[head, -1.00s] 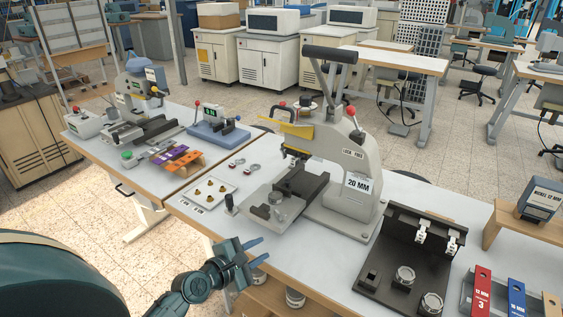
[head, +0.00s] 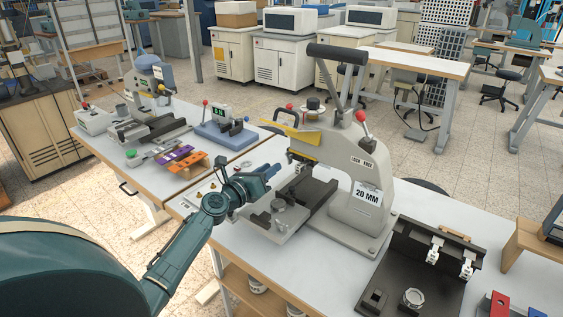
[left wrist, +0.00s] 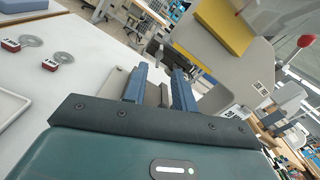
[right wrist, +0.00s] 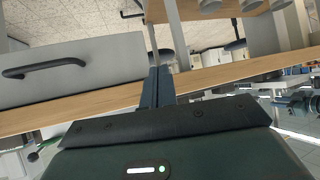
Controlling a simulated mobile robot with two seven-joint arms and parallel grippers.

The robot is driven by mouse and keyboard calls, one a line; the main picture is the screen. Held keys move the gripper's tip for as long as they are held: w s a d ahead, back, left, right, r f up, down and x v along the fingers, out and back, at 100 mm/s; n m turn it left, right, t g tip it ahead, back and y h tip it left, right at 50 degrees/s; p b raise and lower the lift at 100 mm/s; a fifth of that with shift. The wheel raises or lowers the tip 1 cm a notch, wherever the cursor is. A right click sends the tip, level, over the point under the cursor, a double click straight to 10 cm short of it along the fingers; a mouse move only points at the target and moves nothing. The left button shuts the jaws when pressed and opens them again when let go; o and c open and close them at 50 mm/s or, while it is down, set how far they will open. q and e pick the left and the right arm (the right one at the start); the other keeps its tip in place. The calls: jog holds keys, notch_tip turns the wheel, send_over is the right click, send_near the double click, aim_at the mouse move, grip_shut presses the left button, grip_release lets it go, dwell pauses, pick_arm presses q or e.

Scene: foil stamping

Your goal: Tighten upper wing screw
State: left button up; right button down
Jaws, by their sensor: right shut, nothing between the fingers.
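The grey hand press (head: 362,158) marked 20 MM stands on the table, with a yellow plate (head: 290,126) on its head. I cannot clearly make out the upper wing screw in any view. My left gripper (head: 270,170) is in front of the press head, to its left and above the press bed. In the left wrist view its two blue fingers (left wrist: 160,70) are apart with nothing seen between them, and the yellow plate (left wrist: 222,28) is beyond them to the upper right. My right gripper (right wrist: 158,72) is shut and empty by the table's wooden edge.
The press bed (head: 316,188) and its round die lie just right of my left gripper. A black fixture (head: 405,268) stands at the right. Orange and purple pieces (head: 185,157) and a blue device (head: 225,134) are at the left. The table front between press and fixture is clear.

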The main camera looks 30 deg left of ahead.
aim_at(290, 157)
pick_arm(q)
jog(key=w+b, duration=0.1)
jog(key=w, duration=0.5)
jog(key=shift+d, duration=0.25)
grip_shut()
